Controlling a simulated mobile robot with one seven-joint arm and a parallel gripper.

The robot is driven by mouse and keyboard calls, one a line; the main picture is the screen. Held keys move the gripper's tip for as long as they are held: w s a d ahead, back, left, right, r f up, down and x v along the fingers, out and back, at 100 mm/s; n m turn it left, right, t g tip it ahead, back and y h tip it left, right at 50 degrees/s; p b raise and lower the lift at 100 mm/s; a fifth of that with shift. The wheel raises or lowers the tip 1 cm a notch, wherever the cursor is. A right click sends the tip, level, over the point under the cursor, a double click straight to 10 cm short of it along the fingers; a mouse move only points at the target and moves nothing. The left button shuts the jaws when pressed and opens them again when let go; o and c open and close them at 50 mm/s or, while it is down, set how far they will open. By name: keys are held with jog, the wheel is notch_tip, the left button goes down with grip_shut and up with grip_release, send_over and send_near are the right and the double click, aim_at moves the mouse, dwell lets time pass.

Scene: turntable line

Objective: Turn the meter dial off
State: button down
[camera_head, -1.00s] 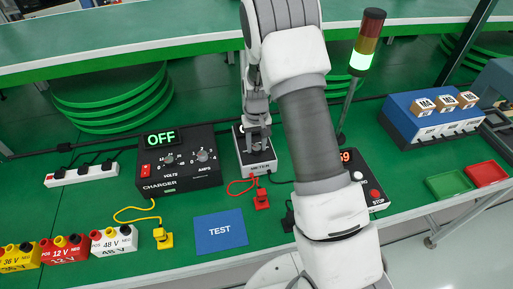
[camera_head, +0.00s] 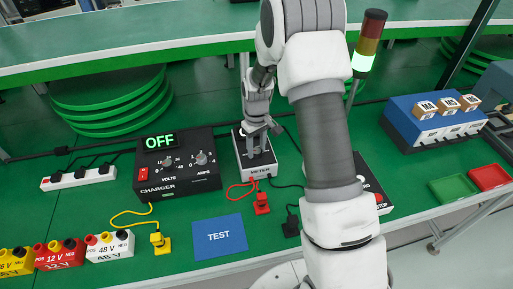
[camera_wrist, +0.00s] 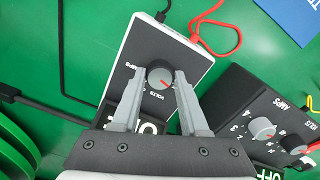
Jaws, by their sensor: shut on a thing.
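The meter (camera_head: 242,161) is a white box with a dark face, left of my arm on the green bench. Its round grey dial (camera_wrist: 160,73) with a red pointer mark shows in the wrist view, beside small VOLTS and AMPS lettering. My gripper (camera_wrist: 161,80) is shut on the dial, one finger on each side. The red mark points to the lower right in the wrist view. A dark display with white characters (camera_wrist: 150,126) lies between the fingers, partly hidden, so I cannot read it fully. In the head view my gripper (camera_head: 256,148) covers the dial.
A black charger (camera_head: 178,165) with an OFF display stands just left of the meter. A red plug block (camera_head: 261,203) and a black one (camera_head: 291,226) are wired in front. A blue TEST mat (camera_head: 219,236) lies nearer. My arm partly hides a control box (camera_head: 376,187) at right.

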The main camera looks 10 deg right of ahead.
aim_at(257, 150)
jog(key=shift+c, duration=2.2)
grip_release()
notch_tip(257, 150, up, 18)
jog(key=p, duration=0.1)
jog(key=shift+f, duration=0.25)
jog(key=s+r+m+t, duration=0.2)
jog(key=s+r+t, duration=0.1)
jog(key=s+r, duration=0.9)
jog(key=s+m+t, duration=0.2)
jog(key=s, duration=1.3)
jog(key=shift+r+m+t, duration=0.3)
jog(key=shift+r, duration=0.1)
